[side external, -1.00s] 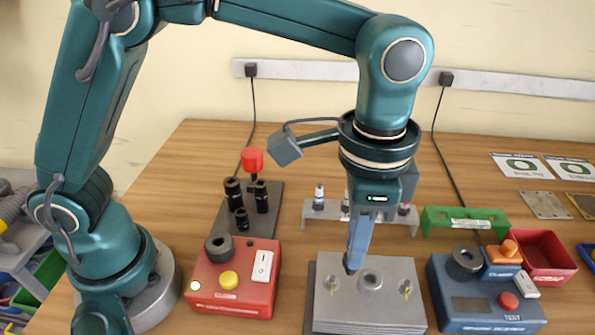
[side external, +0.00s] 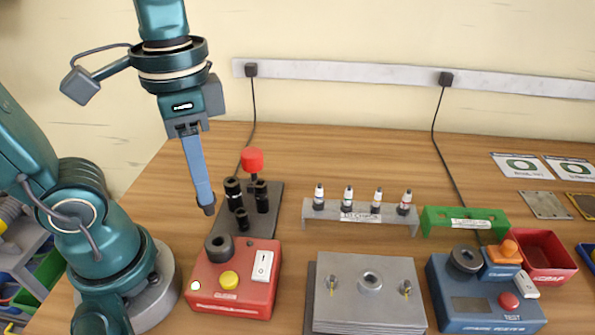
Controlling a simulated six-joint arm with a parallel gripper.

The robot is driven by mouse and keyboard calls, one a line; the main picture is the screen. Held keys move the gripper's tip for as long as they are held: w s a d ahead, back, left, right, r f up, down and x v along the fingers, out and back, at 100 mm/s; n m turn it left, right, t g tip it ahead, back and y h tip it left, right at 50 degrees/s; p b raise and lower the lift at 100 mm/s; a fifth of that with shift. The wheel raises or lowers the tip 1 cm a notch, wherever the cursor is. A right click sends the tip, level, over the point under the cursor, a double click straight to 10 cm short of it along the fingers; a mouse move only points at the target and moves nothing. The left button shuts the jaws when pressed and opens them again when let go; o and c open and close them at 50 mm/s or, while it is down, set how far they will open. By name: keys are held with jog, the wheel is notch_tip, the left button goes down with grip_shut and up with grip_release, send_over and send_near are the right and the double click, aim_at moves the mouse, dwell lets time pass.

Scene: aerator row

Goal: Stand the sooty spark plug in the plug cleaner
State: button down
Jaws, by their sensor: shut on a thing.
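The plug cleaner appears to be the red box (side external: 233,282) at the front left, with a dark round port (side external: 219,247), a yellow button and a white rocker switch. My gripper (side external: 207,208) is above and slightly left of this port, well clear of it, pointing down with a slight tilt. Its blue fingers are shut on a small dark piece; only a dark tip shows and I cannot tell what it is. Several spark plugs (side external: 348,196) stand upright in a grey rack (side external: 316,212) at the back. I cannot tell for certain which plug is sooty.
Black sockets (side external: 233,191) and a red-topped tool (side external: 252,160) stand on a dark plate behind the red box. A grey metal block (side external: 370,308) with a central hole, a blue TEST box (side external: 470,300), a green rack (side external: 440,216) and a red bin (side external: 545,250) lie to the right.

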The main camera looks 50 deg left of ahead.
aim_at(211, 213)
jog(key=shift+f, duration=2.55)
jog(key=shift+f, duration=0.45)
jog(key=shift+f, duration=0.95)
jog(key=c, duration=0.8)
grip_release()
jog(key=shift+o, duration=0.2)
jog(key=shift+r, duration=3.5)
